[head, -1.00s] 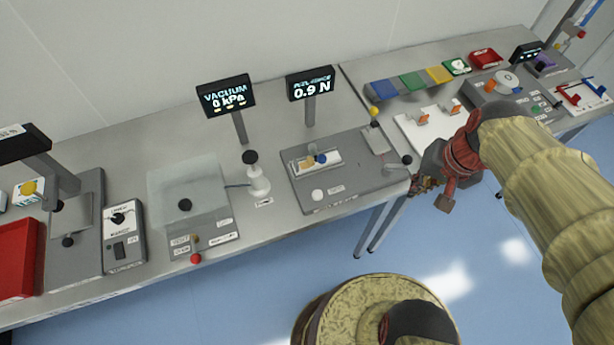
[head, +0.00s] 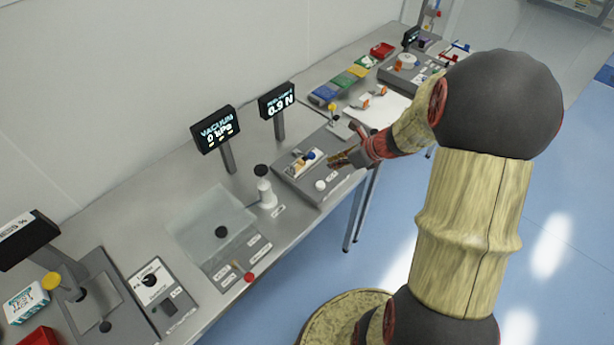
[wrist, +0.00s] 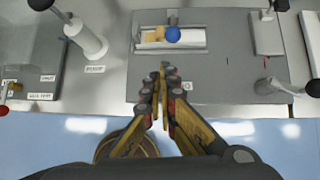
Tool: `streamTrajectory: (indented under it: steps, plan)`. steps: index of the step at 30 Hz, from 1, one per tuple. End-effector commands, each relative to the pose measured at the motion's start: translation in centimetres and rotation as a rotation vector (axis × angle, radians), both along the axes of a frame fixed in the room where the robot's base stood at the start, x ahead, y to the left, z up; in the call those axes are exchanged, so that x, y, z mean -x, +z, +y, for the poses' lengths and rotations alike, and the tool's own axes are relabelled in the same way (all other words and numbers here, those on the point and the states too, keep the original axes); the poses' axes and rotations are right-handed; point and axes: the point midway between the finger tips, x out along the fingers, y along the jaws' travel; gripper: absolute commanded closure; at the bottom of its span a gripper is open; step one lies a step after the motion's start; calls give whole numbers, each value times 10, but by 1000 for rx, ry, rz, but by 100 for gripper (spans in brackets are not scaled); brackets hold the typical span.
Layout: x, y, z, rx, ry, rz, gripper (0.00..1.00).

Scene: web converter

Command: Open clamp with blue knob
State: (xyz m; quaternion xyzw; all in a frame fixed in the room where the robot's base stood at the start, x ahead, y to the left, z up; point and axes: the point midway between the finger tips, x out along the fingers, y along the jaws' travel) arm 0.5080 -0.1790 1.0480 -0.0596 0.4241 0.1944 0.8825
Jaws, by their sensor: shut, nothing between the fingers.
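The blue knob (head: 311,155) belongs to a small clamp on a light strip (head: 301,164) set in a grey fixture plate (head: 300,189). In the wrist view the blue knob (wrist: 173,35) sits at the strip's middle, beside a tan block (wrist: 154,34). My gripper (head: 333,161) is over the plate, just right of the knob in the head view. In the wrist view my gripper (wrist: 164,72) is shut and empty, its fingertips pointing toward the knob with a gap between. Whether the clamp is open or closed is too small to tell.
A white round button (head: 320,185) is on the plate's near part. A dark-knobbed white post (head: 266,190) stands to the left. A display reading 0.9 N (head: 277,100) stands behind.

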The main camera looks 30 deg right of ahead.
Motion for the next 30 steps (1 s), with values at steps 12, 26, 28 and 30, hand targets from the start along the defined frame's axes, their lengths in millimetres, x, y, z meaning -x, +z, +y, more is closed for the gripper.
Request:
streamTrajectory:
  steps: [12, 26, 28, 30]
  plan:
    - [-4, 2, -4, -98, -161, 39, 100]
    - [-15, -14, 1, -95, -156, 40, 100]
    - [-21, -23, 5, -97, -155, 41, 100]
    - [-28, -34, 9, -97, -154, 42, 100]
